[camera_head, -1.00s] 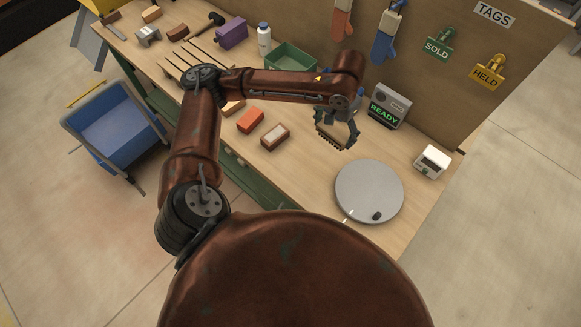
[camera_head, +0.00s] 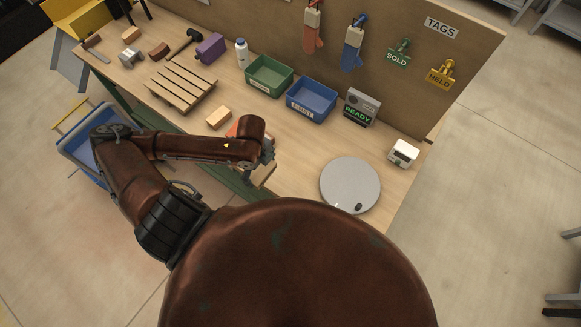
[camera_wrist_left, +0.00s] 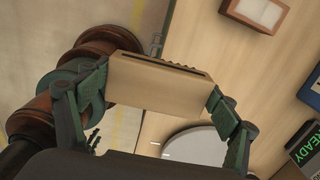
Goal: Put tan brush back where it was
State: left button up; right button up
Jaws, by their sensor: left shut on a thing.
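The tan brush (camera_wrist_left: 150,88) is a tan block with a dark slotted strip along one long edge. My left gripper (camera_wrist_left: 160,80) is shut on it, with one finger at each end. In the head view my left gripper (camera_head: 265,160) is near the front edge of the bench, and part of the tan brush (camera_head: 264,176) shows below it. The wrist view shows the bench edge and floor behind the brush, so it is held near that edge. Its height above the bench is hard to tell. My right gripper is not in view.
A slatted pallet (camera_head: 181,86) and a tan block (camera_head: 218,117) lie further left. Bench between bins and plate is clear.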

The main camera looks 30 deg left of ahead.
pick_arm(q)
jog(key=w+d+f, duration=0.1)
jog(key=w+f, duration=0.1)
jog(key=w, duration=0.1)
jog(key=w+d+f+p, duration=0.1)
jog(key=w+d+f, duration=0.1)
jog(key=w+f, duration=0.1)
jog(key=w+d+f, duration=0.1)
jog(key=w+f, duration=0.2)
jog(key=w, duration=0.2)
jog(key=shift+w+d+f+p, duration=0.2)
jog(key=shift+f+p, duration=0.05)
jog(key=shift+p, duration=0.05)
jog(key=shift+w+d+f, duration=0.15)
jog(key=shift+w+f, duration=0.3)
jog(key=shift+f, duration=1.65)
jog(key=o, duration=1.2)
jog(key=shift+f, duration=0.1)
jog(key=shift+o, duration=0.6)
notch_tip(320, 180, up, 12)
